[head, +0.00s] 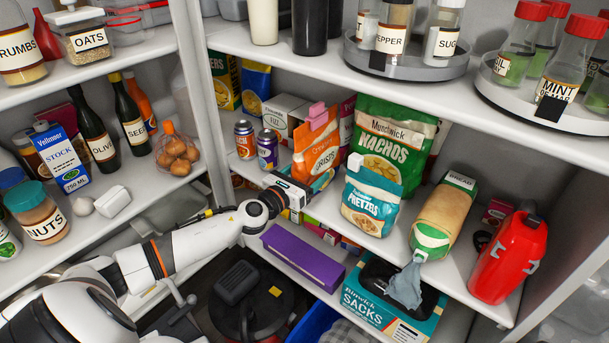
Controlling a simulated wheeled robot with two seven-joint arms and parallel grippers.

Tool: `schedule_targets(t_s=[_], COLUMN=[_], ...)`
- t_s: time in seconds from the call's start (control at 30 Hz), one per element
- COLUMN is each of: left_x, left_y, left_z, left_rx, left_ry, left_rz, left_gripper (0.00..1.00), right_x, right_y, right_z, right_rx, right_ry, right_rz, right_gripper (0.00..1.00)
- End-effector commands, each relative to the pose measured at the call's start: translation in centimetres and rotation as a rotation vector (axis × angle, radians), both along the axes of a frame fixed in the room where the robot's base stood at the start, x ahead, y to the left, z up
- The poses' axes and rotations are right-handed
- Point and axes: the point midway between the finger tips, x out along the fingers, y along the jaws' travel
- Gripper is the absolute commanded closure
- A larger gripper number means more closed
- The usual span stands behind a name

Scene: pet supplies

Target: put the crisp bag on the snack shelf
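The orange crisp bag (313,147) with a pink clip (317,112) at its top is on or just above the middle shelf of the right-hand unit. It is left of the green nachos bag (392,125) and the teal pretzel bag (370,203). The snack shelf's board (408,268) shows bare near its front edge. My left gripper (298,193) reaches in from the left, just in front of and below the crisp bag. Its fingertips are not clear, so I cannot tell whether they are open, or touch the bag. My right gripper is not in view.
Two cans (256,146) stand left of the crisp bag. A bread bag (443,215) and a red bottle (508,258) are on the right. A purple box (302,258) and a sacks box (388,305) lie lower down. The upper shelf holds jars above.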

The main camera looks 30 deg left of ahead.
Motion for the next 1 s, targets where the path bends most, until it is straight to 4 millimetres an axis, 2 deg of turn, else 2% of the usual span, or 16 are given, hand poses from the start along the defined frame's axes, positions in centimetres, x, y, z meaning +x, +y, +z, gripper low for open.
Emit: schedule_targets(t_s=[0.17,0.7,1.0], left_x=[-0.8,-9.2,-11.6], left_y=[0.1,0.7,0.9], left_z=[0.0,0.0,0.2], left_rx=[0.001,0.002,0.001], left_ry=[0.003,0.004,0.001], left_rz=[0.000,-0.001,0.000], left_gripper=[0.24,0.24,0.24], right_x=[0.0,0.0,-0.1], right_y=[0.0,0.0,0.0], right_z=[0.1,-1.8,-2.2], right_rx=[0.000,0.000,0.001], right_ry=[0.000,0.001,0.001], right_rz=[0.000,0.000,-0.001], right_gripper=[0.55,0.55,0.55])
